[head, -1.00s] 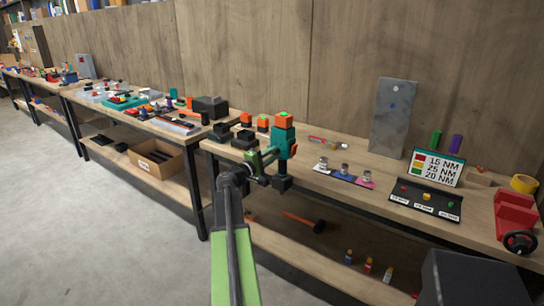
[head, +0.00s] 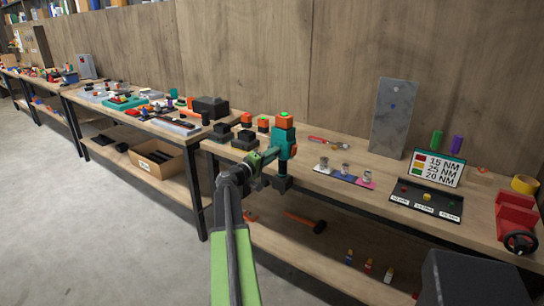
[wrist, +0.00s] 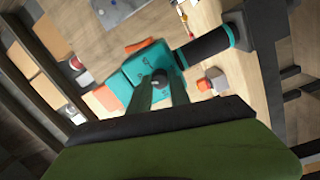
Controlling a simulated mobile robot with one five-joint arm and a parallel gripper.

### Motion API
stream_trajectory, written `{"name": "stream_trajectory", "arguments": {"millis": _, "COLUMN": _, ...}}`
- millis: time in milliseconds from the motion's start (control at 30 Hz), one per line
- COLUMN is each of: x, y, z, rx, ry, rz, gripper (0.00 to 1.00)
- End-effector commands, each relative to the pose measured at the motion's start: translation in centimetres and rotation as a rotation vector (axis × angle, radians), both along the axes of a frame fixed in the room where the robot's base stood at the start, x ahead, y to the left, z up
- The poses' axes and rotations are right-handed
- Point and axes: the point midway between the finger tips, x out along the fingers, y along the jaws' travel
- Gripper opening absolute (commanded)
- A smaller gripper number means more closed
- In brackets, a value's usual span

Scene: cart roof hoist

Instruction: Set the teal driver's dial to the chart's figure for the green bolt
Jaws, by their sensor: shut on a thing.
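The teal driver (head: 285,148) stands upright in the head view at the bench's front edge, with an orange top, a lit green spot and a black lower end. My gripper (head: 268,158) is shut on the driver from the left. In the wrist view, my gripper's fingers (wrist: 160,82) meet the teal body (wrist: 125,82) at a small round grey piece; I cannot tell whether this is the dial, and no dial figure is readable. The chart (head: 438,167) reads 15, 25 and 20 NM beside small colour patches. Green (head: 404,187), yellow and red bolt heads appear on the black tray (head: 425,207) below it.
Black and orange blocks (head: 263,124) stand behind the driver. A strip with several metal pieces (head: 343,177) lies to its right. A grey upright plate (head: 393,117) stands at the back. A red vise (head: 515,215) is at the right end of the bench.

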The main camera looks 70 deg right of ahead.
Motion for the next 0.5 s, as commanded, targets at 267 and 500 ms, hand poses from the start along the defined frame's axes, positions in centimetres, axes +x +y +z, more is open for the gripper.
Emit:
{"name": "stream_trajectory", "arguments": {"millis": 267, "x": 0.01, "y": -0.01, "z": -0.01, "rx": 0.000, "ry": 0.001, "rz": 0.001, "gripper": 0.30}}
{"name": "stream_trajectory", "arguments": {"millis": 500, "x": -0.04, "y": -0.02, "z": -0.01, "rx": 0.000, "ry": 0.001, "rz": 0.000, "gripper": 0.45}}
